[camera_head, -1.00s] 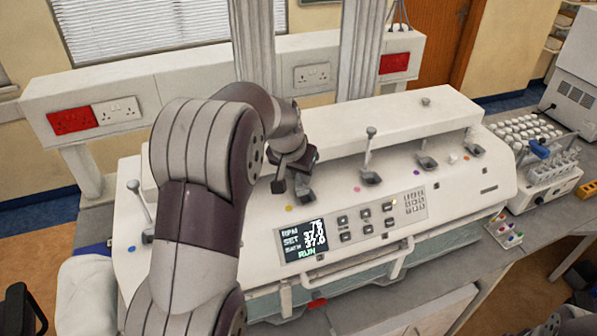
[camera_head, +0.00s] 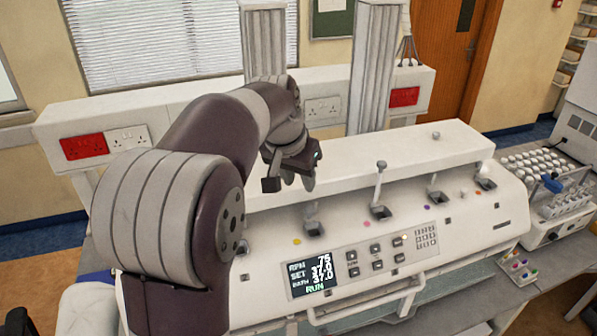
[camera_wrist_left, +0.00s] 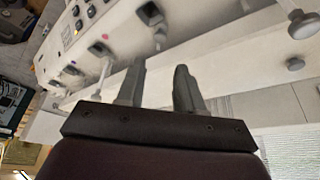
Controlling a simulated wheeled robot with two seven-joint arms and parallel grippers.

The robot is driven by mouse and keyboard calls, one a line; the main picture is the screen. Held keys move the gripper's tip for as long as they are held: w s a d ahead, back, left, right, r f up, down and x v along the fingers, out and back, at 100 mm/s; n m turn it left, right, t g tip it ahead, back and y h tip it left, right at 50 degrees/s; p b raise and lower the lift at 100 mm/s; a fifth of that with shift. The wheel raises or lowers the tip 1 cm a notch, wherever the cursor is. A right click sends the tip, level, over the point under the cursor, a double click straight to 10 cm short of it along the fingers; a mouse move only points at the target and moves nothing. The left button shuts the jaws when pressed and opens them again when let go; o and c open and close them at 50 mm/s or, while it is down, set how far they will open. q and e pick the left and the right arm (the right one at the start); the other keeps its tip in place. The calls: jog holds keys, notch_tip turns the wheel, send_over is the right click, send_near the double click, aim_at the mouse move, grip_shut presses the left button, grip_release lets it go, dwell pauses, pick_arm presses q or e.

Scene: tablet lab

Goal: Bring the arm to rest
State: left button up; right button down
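My left arm comes in from the left of the head view, across the front of a white bench machine (camera_head: 400,150). My left gripper (camera_head: 291,186) hangs above the machine's sloped front, clear of it. In the left wrist view the two fingers of my left gripper (camera_wrist_left: 160,80) stand apart with nothing between them. My right gripper is in neither view.
Levers stand in slots along the machine, one upright lever (camera_head: 379,180) right of my gripper. The machine has a lit display (camera_head: 310,274) and a front handle bar (camera_head: 375,302).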

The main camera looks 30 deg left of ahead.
pick_arm(q)
jog(key=shift+r, duration=0.1)
dwell(0.4)
jog(key=s+d+f+g, duration=0.1)
jog(key=s+d+f, duration=0.5)
jog(key=f, duration=0.3)
jog(key=s+d+f+g, duration=0.1)
jog(key=s+d+f, duration=0.5)
jog(key=f, duration=0.3)
notch_tip(320, 180, down, 17)
jog(key=s+m+g+b, duration=0.1)
jog(key=s+b, duration=0.2)
jog(key=b, duration=1.3)
jog(key=shift+d, duration=0.15)
